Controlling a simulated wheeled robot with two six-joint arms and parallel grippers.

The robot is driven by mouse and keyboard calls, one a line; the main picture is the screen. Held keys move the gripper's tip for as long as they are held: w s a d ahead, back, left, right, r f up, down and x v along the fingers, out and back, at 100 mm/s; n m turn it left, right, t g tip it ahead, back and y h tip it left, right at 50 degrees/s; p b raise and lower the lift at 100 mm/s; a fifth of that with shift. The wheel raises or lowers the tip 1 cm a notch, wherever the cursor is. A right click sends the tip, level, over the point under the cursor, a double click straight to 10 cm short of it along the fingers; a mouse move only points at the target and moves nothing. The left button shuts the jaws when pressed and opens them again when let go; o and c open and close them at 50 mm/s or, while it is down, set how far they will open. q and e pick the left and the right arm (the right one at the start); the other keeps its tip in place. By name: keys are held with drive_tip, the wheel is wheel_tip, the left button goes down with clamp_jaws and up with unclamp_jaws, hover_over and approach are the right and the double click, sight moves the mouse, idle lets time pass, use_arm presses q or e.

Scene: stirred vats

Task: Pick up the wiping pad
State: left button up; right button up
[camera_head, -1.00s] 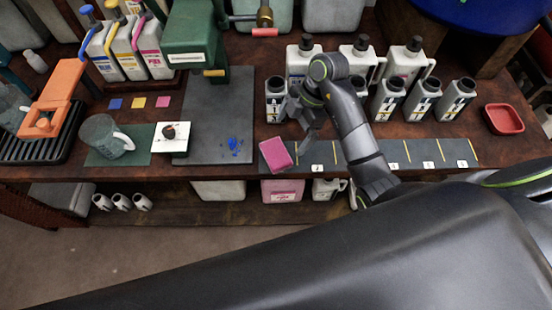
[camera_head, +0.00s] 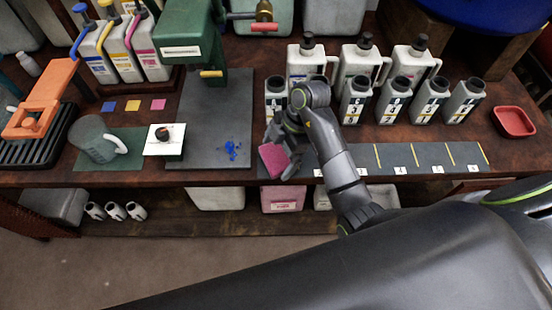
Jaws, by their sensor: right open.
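The wiping pad, a pink block (camera_head: 272,161), lies near the front edge of the bench, at the left end of the dark numbered strip. My right gripper (camera_head: 283,150) is open at the pad, with its fingers pointing down and toward the front. One finger covers the pad's right side. I cannot tell whether the fingers touch it. My left gripper is not in view.
Blue paint marks (camera_head: 232,149) lie on a grey plate (camera_head: 205,125) left of the pad. Several grey-white bottles (camera_head: 397,98) stand behind and right of my right gripper.

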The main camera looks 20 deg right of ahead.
drive_tip(key=shift+c, duration=0.3)
drive_tip(key=c, duration=0.6)
drive_tip(key=shift+r, duration=0.15)
